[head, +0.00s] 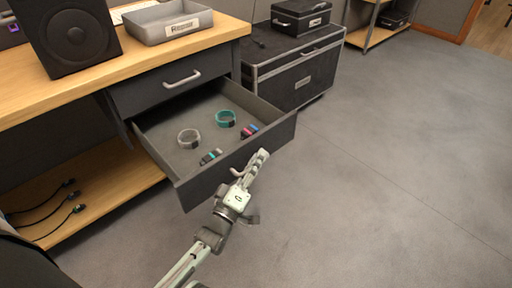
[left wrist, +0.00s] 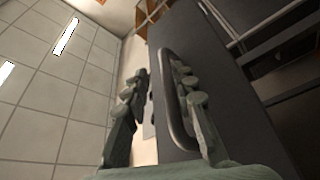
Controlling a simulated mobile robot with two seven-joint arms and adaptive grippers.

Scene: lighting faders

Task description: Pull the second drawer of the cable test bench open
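The second drawer (head: 238,158) of the wooden-topped bench (head: 190,47) is pulled well out, below the shut top drawer (head: 150,90). My left gripper (head: 252,172) is at the outer face of its front. In the left wrist view, the drawer's grey bar handle (left wrist: 172,95) lies between the fingers of my left gripper (left wrist: 160,88). The right-hand finger appears to reach into the handle's loop. A gap shows between the left-hand finger and the bar, so the fingers look open around it. My right gripper is out of view.
Cable coils and small bundles (head: 189,138) lie in the open drawer. A black speaker (head: 75,32) and a grey tray (head: 168,22) stand on the bench. A black flight case (head: 295,70) stands right behind the drawer. The floor (head: 390,170) to the right is clear.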

